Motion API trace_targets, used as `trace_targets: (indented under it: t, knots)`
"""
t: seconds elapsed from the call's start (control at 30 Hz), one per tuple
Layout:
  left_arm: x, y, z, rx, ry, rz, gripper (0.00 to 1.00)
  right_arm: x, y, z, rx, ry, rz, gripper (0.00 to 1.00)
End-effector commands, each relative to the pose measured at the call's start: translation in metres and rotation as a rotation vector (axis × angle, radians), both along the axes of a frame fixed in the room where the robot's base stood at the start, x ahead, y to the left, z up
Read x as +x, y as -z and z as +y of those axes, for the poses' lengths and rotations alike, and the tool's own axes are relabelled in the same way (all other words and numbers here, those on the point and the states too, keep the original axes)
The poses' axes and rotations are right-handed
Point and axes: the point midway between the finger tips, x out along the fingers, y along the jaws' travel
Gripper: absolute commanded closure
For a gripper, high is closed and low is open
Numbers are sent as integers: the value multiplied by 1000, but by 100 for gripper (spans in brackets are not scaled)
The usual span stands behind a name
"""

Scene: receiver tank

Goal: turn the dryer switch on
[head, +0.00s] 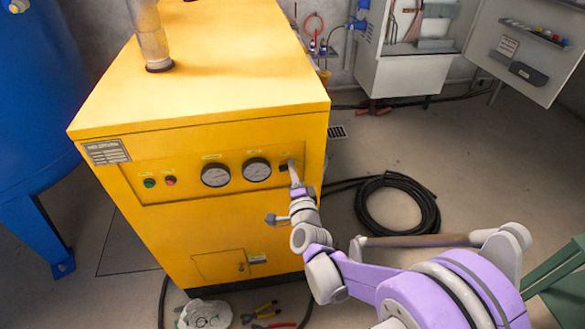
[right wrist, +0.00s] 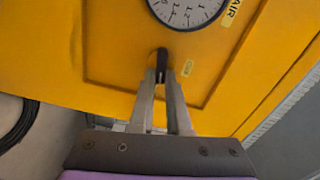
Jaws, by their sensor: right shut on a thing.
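The dryer is a yellow cabinet (head: 215,240) in the middle of the head view. Its front panel carries two round gauges, a green and a red button, and a small black switch (head: 284,168) at the right end. In the right wrist view the black switch (right wrist: 161,58) points down between my fingertips, below a gauge. My right gripper (head: 292,166) is at the panel, shut on the switch; it also shows in the right wrist view (right wrist: 161,78). The fingers partly cover the switch. My left gripper is not in view.
A blue tank (head: 35,100) stands at the left. A black hose coil (head: 432,212) lies on the floor to the right. An open grey electrical cabinet (head: 400,70) is at the back. Tools and a white object (head: 205,314) lie on the floor in front.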

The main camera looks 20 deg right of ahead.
Motion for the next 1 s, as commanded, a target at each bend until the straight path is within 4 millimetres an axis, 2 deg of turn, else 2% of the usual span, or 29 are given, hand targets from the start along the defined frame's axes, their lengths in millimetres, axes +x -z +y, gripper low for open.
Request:
trace_targets:
  t: [0.4, 0.97, 1.0]
  knots:
    - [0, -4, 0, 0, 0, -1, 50, 0, 3, 0, 180, -1, -47, 100]
    - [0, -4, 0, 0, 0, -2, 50, 0, 4, 0, 206, -1, -54, 100]
    - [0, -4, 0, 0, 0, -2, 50, 0, 4, 0, 205, -1, -53, 78]
